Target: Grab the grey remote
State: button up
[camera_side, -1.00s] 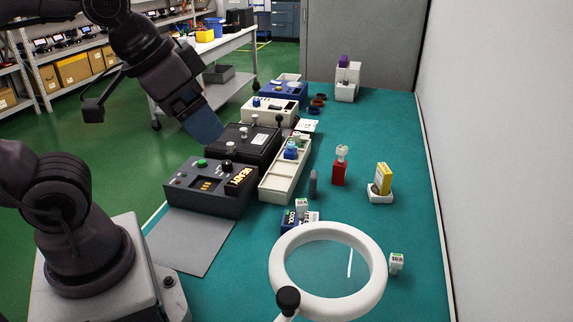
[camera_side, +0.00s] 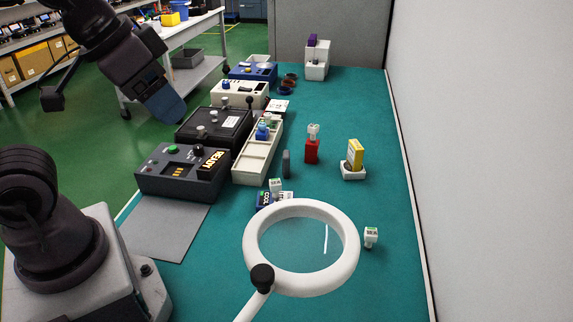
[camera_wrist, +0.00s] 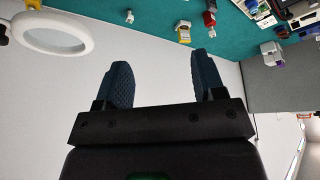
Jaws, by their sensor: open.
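A small dark grey slab (camera_side: 286,163) stands upright on the green mat, right of the long cream tray. It is the only thing that looks like the grey remote, but it is too small to make out buttons. My gripper (camera_side: 172,110) is high up at the left of the side view, well apart from the slab. In the wrist view my gripper (camera_wrist: 160,72) has its two blue fingers spread, with nothing between them.
The cream tray (camera_side: 244,171) and the READY box (camera_side: 160,180) lie between my arm and the slab. A red item (camera_side: 312,151) and a yellow item in a white holder (camera_side: 355,155) stand to its right. A white ring magnifier (camera_side: 346,275) stands in front.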

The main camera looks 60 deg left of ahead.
jog(key=w+a+f+m+g+y, duration=0.3)
jog(key=w+a+f+m+y, duration=0.15)
jog(key=w, duration=0.45)
jog(key=w+a+f+m+g+y, duration=0.3)
jog(key=w+a+f+g, duration=0.15)
jog(key=w, duration=0.55)
jog(key=w+a+f+m+y, duration=0.1)
jog(key=w+f+m+y, duration=0.5)
jog(key=f, duration=0.5)
jog(key=m+t+y, duration=0.4)
jog(key=m+t, duration=0.2)
jog(key=m, duration=0.1)
send_near(286, 153)
jog(key=shift+x, duration=1.15)
jog(key=shift+w+a+f, duration=0.2)
jog(key=shift+a+f, duration=0.05)
jog(key=shift+a, duration=0.3)
jog(key=x, duration=0.6)
jog(key=shift+a, duration=0.2)
